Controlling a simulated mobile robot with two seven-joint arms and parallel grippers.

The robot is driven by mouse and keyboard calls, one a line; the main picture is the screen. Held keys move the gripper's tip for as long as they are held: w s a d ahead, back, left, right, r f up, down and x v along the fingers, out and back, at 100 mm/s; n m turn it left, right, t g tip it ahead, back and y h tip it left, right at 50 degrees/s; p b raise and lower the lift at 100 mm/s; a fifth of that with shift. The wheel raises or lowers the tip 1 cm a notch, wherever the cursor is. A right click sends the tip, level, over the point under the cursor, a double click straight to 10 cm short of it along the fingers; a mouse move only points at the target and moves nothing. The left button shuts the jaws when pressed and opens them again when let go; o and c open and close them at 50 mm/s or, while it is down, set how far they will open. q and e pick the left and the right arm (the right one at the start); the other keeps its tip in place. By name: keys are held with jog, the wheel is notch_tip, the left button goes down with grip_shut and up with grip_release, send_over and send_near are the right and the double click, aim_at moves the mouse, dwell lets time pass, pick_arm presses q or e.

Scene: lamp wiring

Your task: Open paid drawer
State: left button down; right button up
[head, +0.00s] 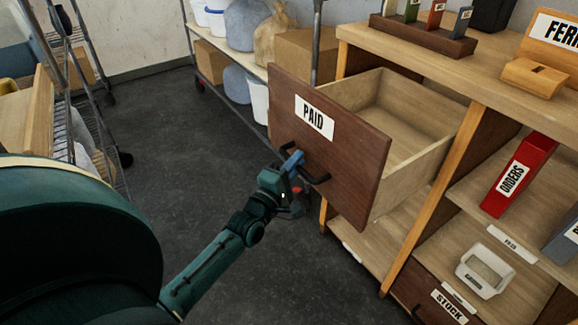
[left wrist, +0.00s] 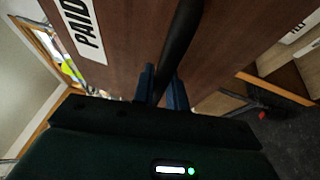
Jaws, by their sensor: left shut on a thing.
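The paid drawer (head: 340,150) has a dark brown front with a white PAID label (head: 314,118). It stands pulled well out of the wooden cabinet, and its light wood inside looks empty. My left gripper (head: 293,163) is at the drawer front, shut on the dark bar handle (head: 318,179). In the left wrist view the blue fingers (left wrist: 162,88) sit on either side of the black handle (left wrist: 179,48), with the PAID label (left wrist: 85,25) to the left. My right gripper is not in view.
The wooden cabinet (head: 460,88) has shelves with a red ORDERS binder (head: 520,175), a white device (head: 485,270) and a STOCK drawer (head: 440,300) below. A wire rack (head: 90,110) stands at left. A shelf with bags and boxes (head: 245,60) stands behind. Dark floor (head: 180,150) between is clear.

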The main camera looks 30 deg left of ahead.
aim_at(310, 158)
pick_arm(q)
jog(key=w, duration=0.1)
jog(key=w+d, duration=0.1)
jog(key=w, duration=0.1)
jog(key=shift+w+d, duration=0.1)
jog(key=shift+d, duration=0.05)
jog(key=shift+w+d, duration=0.15)
jog(key=shift+w, duration=0.2)
jog(key=c, duration=1.4)
grip_release()
jog(key=shift+s, duration=0.1)
